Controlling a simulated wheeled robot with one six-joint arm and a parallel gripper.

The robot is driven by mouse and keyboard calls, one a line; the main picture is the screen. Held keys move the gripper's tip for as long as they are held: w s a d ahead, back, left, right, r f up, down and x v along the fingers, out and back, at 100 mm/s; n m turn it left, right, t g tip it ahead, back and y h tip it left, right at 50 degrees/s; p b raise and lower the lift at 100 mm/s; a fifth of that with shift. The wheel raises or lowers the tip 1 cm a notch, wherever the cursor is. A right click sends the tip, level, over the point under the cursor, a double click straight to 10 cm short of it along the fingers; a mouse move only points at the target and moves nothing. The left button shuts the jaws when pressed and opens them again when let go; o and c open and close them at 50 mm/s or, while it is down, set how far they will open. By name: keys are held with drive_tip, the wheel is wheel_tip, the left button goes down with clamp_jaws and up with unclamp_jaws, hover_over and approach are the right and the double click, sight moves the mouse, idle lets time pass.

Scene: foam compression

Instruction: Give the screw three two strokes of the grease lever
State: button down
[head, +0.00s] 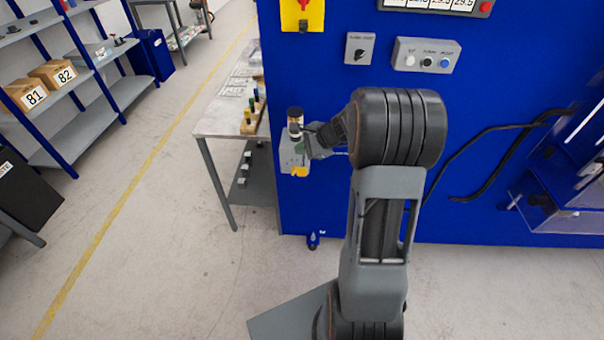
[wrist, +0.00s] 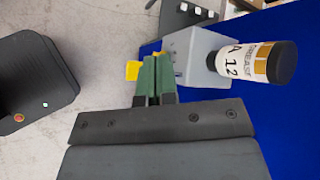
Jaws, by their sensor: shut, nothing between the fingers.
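The grease unit is a grey box (wrist: 192,52) on the side of the blue machine, with a dark-capped bottle (wrist: 262,62) marked "A 12" on it. In the head view the box (head: 288,158) and its bottle (head: 295,118) show left of my wrist. The yellow grease lever (wrist: 132,70) shows at the left of my fingertips; it also shows below the box in the head view (head: 300,171). My gripper (wrist: 156,62) has green fingers, shut and empty, close to the box and lever. The fingers partly hide the lever, and I cannot tell whether they touch it.
The blue machine (head: 330,200) fills the right, with switch boxes (head: 425,55) above and a black cable (head: 490,130) at the right. A table (head: 220,120) with bottles in a wooden holder stands left of the unit. The floor (head: 150,270) at the left is clear.

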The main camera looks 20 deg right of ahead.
sight(300, 171)
drive_tip(key=shift+f+b, duration=2.1)
drive_tip(key=shift+f, duration=0.85)
drive_tip(key=shift+f, duration=0.15)
drive_tip(key=shift+f+b, duration=0.3)
drive_tip(key=shift+b, duration=0.15)
drive_tip(key=shift+f+b, duration=1.2)
drive_tip(key=shift+f, duration=0.1)
idle(0.8)
drive_tip(key=shift+r, duration=0.1)
idle(0.5)
drive_tip(key=shift+r+p, duration=1.3)
drive_tip(key=shift+r, duration=0.4)
drive_tip(key=shift+r+p, duration=1.9)
drive_tip(key=shift+r, duration=0.6)
